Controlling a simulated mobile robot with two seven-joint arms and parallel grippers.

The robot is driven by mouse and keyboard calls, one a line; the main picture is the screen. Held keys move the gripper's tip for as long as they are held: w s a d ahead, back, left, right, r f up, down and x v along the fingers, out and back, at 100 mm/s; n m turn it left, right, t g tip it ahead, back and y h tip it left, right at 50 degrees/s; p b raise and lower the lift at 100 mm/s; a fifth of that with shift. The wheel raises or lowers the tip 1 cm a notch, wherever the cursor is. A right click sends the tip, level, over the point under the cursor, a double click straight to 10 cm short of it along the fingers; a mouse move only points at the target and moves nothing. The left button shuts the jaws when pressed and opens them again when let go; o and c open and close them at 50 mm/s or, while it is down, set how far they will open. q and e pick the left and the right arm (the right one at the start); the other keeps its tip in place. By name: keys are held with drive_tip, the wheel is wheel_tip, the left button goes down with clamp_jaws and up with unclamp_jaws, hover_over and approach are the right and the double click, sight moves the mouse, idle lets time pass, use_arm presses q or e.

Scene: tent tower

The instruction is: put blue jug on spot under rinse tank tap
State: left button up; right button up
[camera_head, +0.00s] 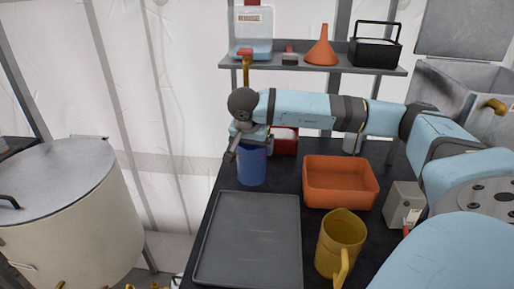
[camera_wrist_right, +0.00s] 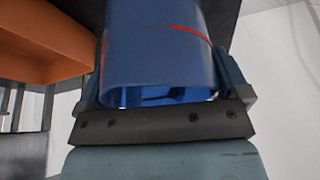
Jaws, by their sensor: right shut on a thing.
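The blue jug (camera_head: 252,168) is upright at the far left of the dark table, below the shelf's left end. My right gripper (camera_head: 248,143) is shut on it near its top, coming from above and behind. In the right wrist view the blue jug (camera_wrist_right: 155,45) fills the space between the fingers of my right gripper (camera_wrist_right: 168,92). I cannot tell whether its base touches the table. A yellow tap (camera_head: 244,54) with red shows above the jug, by a clear light-blue tank (camera_head: 253,30) on the shelf. The spot is not distinguishable. My left gripper is not in view.
A grey tray (camera_head: 248,240), orange bin (camera_head: 340,184) and yellow jug (camera_head: 340,244) stand on the table (camera_head: 312,277). A red box (camera_head: 285,141) is right of the blue jug. The shelf (camera_head: 310,66) holds an orange funnel (camera_head: 322,48) and black caddy (camera_head: 375,50).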

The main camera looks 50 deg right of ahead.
drive_tip(key=d+f, duration=0.1)
drive_tip(key=w+d+f, duration=0.2)
drive_tip(key=d, duration=0.1)
drive_tip(key=shift+d+f, duration=0.1)
drive_tip(key=shift+f, duration=0.15)
drive_tip(key=shift+f, duration=0.2)
drive_tip(key=o, duration=0.7)
drive_tip(key=v, duration=1.2)
drive_tip(key=shift+w+r+p, duration=0.1)
drive_tip(key=shift+r+p, duration=0.15)
drive_tip(key=shift+p, duration=0.05)
